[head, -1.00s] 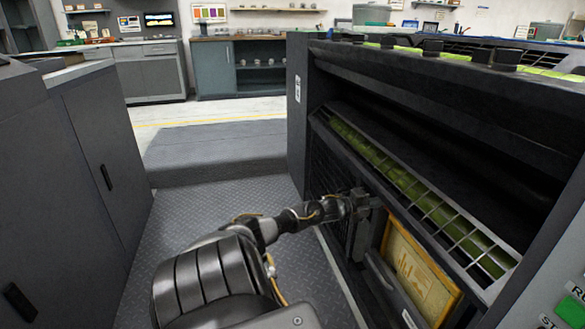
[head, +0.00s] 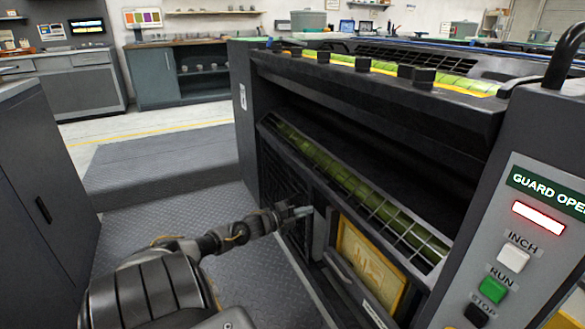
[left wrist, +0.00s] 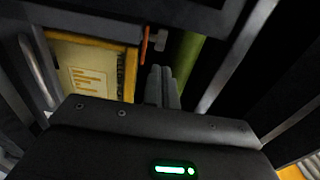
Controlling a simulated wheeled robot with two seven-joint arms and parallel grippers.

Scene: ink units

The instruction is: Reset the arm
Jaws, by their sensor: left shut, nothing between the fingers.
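My left arm comes in from the lower left in the head view. Its gripper (head: 302,211) is at the front of the dark ink unit (head: 375,112), just left of a yellow-framed panel (head: 370,262). The gripper is shut and empty. In the left wrist view its closed fingers (left wrist: 162,88) point into the machine, beside a green roller (left wrist: 184,60). The yellow-framed panel (left wrist: 95,72) shows there to the left of the fingers. I cannot tell whether the fingertips touch anything. My right gripper is not in view.
A barred guard (head: 350,190) with a green roller behind it runs above the gripper. A grey cabinet (head: 45,190) stands at left. The patterned floor (head: 190,210) between is clear.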

